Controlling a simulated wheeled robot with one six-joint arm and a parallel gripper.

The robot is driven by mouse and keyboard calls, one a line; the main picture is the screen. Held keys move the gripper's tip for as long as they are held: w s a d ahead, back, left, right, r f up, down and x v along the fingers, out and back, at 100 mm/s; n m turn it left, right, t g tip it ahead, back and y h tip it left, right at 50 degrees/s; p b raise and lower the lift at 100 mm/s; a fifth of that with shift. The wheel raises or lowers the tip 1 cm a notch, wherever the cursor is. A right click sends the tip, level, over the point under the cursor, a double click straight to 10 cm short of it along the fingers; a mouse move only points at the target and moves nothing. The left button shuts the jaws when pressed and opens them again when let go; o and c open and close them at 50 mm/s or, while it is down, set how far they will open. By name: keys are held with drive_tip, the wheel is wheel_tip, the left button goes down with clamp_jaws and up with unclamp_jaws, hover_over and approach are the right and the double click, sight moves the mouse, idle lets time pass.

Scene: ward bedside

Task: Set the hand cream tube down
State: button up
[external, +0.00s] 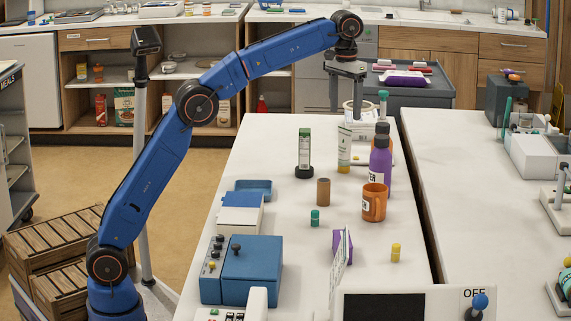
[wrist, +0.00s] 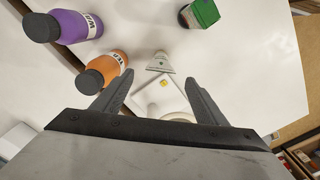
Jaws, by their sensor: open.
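The hand cream tube (external: 344,148), pale with green print and a yellow cap at its foot, stands upright on the white table in the external view. In the wrist view it shows as a small pale wedge (wrist: 160,63) beyond my fingertips. My gripper (external: 347,108) points down behind and above the tube in the external view. Its two fingers (wrist: 160,84) are wide apart in the wrist view, with nothing held between them. The tube is apart from both fingers.
An orange bottle (wrist: 115,66) and a purple bottle (external: 380,168) stand close beside the tube. A brown cylinder (external: 323,192) and an orange mug (external: 374,203) are nearer.

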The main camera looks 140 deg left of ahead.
drive_tip(key=w+d+r+m, duration=0.15)
drive_tip(key=w+d, duration=0.25)
drive_tip(key=d, duration=0.6)
drive_tip(key=w+d+m, duration=0.3)
drive_tip(key=w+d, duration=0.2)
drive_tip(key=d, duration=0.5)
drive_tip(key=s+d+f+m+t+y, duration=0.1)
drive_tip(key=d+f+m, duration=0.1)
drive_tip(key=d, duration=0.9)
drive_tip(key=s+d+f+m+t, duration=0.1)
drive_tip(key=d+f+m, duration=0.15)
drive_tip(key=d, duration=0.85)
drive_tip(key=s+d+f+m+t, duration=0.1)
drive_tip(key=s+d+f+m, duration=0.1)
drive_tip(key=s+d+f, duration=0.35)
drive_tip(key=s+d+f+m, duration=0.2)
drive_tip(key=d, duration=0.7)
drive_tip(key=s+d+f+m+t, duration=0.1)
drive_tip(key=s+d+f+m, duration=0.1)
drive_tip(key=s+d+f, duration=0.3)
drive_tip(key=s+d+f+m+h, duration=0.1)
drive_tip(key=s+d+f+m, duration=0.2)
drive_tip(key=s+d+f, duration=0.3)
wheel_tip(320, 180, down, 6)
drive_tip(key=shift+s+r+t, duration=0.1)
drive_tip(key=shift+s+t, duration=0.3)
drive_tip(key=shift+s, duration=0.55)
